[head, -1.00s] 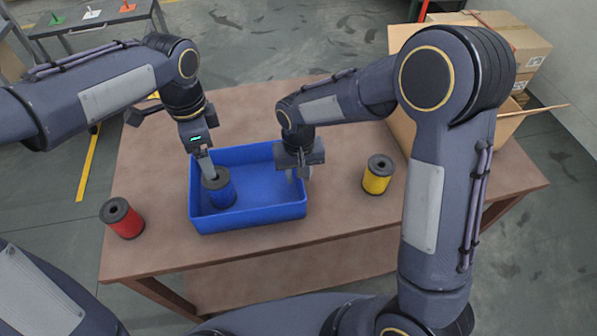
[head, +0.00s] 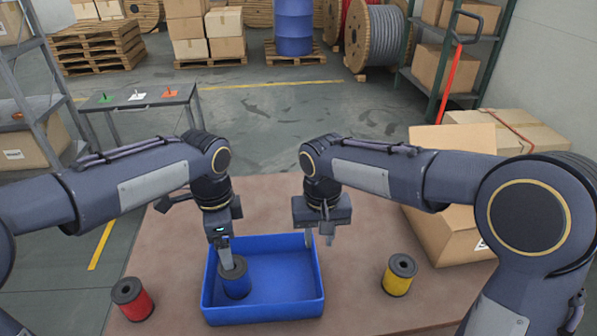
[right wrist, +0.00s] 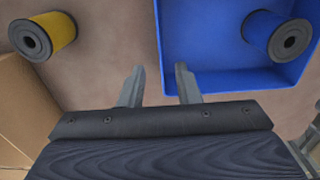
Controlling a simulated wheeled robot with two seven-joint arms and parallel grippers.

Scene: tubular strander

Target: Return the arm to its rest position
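My right gripper (head: 319,238) is above the right back part of the blue tray. In the right wrist view its two fingers (right wrist: 157,84) are apart with nothing between them. My left gripper (head: 225,258) points down at the blue spool (head: 237,283) in the left part of the tray, its fingers at the spool's top. Whether they grip it is hard to see. The blue spool also shows in the right wrist view (right wrist: 262,36).
The blue tray (head: 268,313) stands on the brown table (head: 375,313). A red spool (head: 133,299) stands left of it and a yellow spool (head: 398,275) right of it. An open cardboard box (head: 455,235) is at the table's right. A small table (head: 140,97) with coloured pegs stands behind.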

